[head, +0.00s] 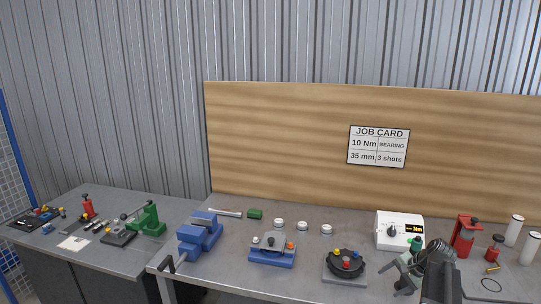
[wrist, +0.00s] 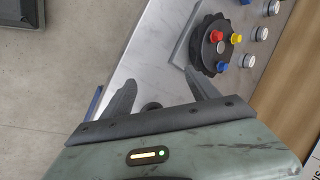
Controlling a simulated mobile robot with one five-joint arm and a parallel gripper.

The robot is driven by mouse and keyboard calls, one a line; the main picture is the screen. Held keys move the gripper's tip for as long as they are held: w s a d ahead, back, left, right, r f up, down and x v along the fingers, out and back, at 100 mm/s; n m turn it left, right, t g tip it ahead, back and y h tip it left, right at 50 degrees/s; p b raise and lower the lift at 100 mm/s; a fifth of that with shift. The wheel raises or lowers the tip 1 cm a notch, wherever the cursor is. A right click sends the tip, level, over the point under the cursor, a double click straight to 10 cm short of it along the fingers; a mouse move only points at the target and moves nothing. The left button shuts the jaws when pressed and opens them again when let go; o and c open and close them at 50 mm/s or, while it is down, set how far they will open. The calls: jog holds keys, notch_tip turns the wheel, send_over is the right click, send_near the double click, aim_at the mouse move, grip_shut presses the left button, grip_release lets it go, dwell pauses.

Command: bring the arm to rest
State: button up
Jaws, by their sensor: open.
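My gripper (wrist: 159,76) is open in the wrist view, with its two dark fingers spread and nothing between them. In the head view my gripper (head: 402,287) is at the lower right, over the front part of the grey workbench (head: 310,225). It is to the right of a black round fixture (head: 346,262) with red, yellow and blue knobs. The same round fixture (wrist: 209,45) shows in the wrist view beyond the right finger. No contact between gripper and fixture is visible.
A white box with a dial (head: 399,229) stands behind my gripper. A blue vise (head: 200,236) and blue fixture (head: 272,250) are left. A wooden board (head: 290,140) rises behind the bench.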

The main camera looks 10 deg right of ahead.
jog(key=s+a+f+n+g+h, duration=0.1)
jog(key=a+n, duration=0.3)
jog(key=a, duration=0.8)
jog(key=s+a+f+n+g+b, duration=0.1)
jog(key=s+a+n, duration=0.3)
jog(key=a, duration=0.8)
jog(key=s+a+f+n+g+h, duration=0.1)
jog(key=a+n, duration=0.4)
jog(key=a, duration=0.7)
notch_tip(320, 180, down, 2)
jog(key=shift+s+f+g+h+b, duration=0.1)
jog(key=shift+s+g+h+b, duration=0.2)
jog(key=shift+s+g, duration=0.75)
